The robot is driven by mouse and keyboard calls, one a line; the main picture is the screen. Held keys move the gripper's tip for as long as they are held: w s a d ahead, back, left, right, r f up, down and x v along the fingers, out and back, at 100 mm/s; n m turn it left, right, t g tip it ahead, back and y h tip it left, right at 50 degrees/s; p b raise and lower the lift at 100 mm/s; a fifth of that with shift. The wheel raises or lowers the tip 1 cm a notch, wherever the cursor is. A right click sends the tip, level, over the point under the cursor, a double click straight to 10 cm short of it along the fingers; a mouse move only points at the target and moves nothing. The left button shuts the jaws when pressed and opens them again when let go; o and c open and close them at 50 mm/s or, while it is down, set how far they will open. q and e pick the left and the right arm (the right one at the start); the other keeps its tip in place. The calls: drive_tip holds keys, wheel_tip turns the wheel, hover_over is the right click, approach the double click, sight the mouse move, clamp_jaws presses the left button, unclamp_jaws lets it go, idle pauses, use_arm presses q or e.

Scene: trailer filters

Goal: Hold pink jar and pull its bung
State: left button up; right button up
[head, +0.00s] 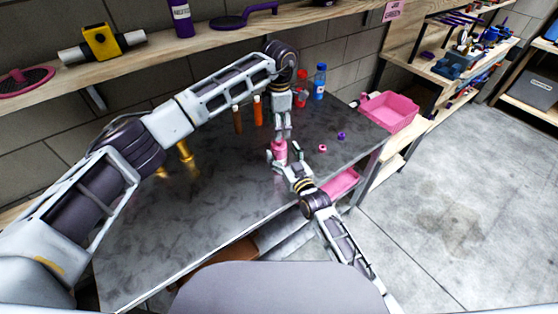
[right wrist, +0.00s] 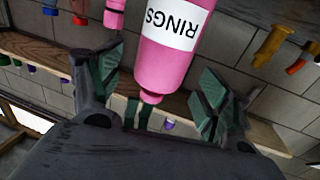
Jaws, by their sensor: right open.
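The pink jar (head: 279,151) stands on the grey table in the head view. In the right wrist view it appears upside down, a pink body (right wrist: 165,50) with a white "RINGS" label and a narrower pink top (right wrist: 151,97). My right gripper (head: 284,157) is open, its fingers on either side of the jar. Its green-padded fingers (right wrist: 155,90) are wide apart in the right wrist view, with gaps beside the jar. My left gripper (head: 283,133) points down just above the jar. Its fingertips are too small to tell whether they are open or touch the top.
A red bottle (head: 302,95) and a blue bottle (head: 320,82) stand behind. Brown (head: 237,119) and orange (head: 258,110) upright pieces and a gold piece (head: 184,151) stand left. Small pink (head: 322,148) and purple (head: 341,135) pieces lie right. A pink bin (head: 388,112) is beyond.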

sight(279, 143)
drive_tip(key=shift+x, duration=1.7)
drive_tip(key=c, duration=1.5)
use_arm(q)
drive_tip(key=shift+r, duration=0.15)
drive_tip(key=c, duration=0.3)
use_arm(e)
drive_tip(key=shift+c, duration=0.2)
use_arm(q)
wheel_tip(279, 143, up, 5)
drive_tip(key=n, duration=0.2)
drive_tip(key=shift+r+n, duration=0.2)
drive_tip(key=shift+n, duration=0.1)
drive_tip(key=shift+c, duration=0.2)
drive_tip(key=shift+f, duration=0.2)
drive_tip(key=shift+f, duration=5.85)
drive_tip(key=shift+c, duration=0.2)
